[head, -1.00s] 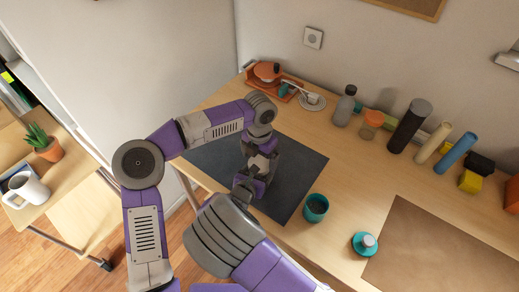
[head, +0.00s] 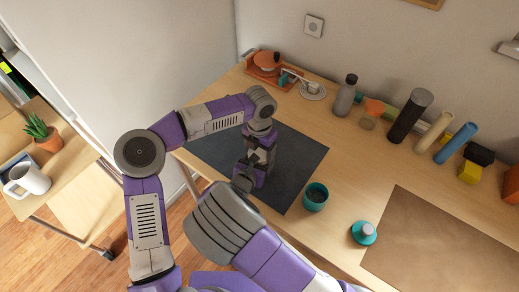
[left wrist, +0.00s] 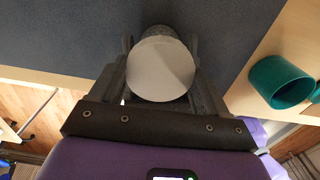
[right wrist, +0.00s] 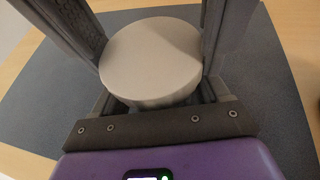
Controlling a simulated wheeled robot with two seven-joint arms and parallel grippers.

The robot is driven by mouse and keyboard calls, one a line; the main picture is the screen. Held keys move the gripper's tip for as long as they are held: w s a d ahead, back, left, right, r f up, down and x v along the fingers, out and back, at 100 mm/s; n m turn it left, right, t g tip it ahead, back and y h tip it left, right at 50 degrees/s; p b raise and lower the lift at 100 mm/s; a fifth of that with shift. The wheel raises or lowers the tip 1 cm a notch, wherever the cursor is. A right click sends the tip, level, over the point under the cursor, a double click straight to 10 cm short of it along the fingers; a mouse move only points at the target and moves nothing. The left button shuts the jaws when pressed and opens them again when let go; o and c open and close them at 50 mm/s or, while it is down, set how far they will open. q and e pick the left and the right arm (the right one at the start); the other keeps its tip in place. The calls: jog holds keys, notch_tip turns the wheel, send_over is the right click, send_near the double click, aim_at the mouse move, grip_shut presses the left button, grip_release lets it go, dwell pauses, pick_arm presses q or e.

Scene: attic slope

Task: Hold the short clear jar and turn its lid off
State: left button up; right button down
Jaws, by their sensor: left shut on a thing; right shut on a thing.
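A pale grey round lid (left wrist: 160,69) fills the gap between my left gripper's fingers in the left wrist view. It also shows in the right wrist view (right wrist: 152,55), seen obliquely from above, with dark fingers on both sides. My left gripper (head: 258,163) comes down over the dark mat (head: 297,160) and is shut on the lid. My right gripper (head: 247,181) comes in from the front, lower down, and is shut on the short clear jar. The jar is hidden beneath the lid and between the grippers. I cannot tell whether lid and jar touch.
A teal cup (head: 316,197) stands right of the mat, with a teal-and-grey round piece (head: 364,233) beyond it. A brown sheet (head: 440,250) covers the right side. A grey bottle (head: 346,97) and several upright tubes line the back. The table's front edge is close.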

pick_arm(q)
jog(key=n, duration=0.3)
jog(key=o, duration=1.1)
jog(key=shift+o, duration=0.2)
jog(key=shift+r, duration=2.35)
notch_tip(320, 180, up, 3)
jog(key=m, duration=0.3)
jog(key=shift+f, duration=3.85)
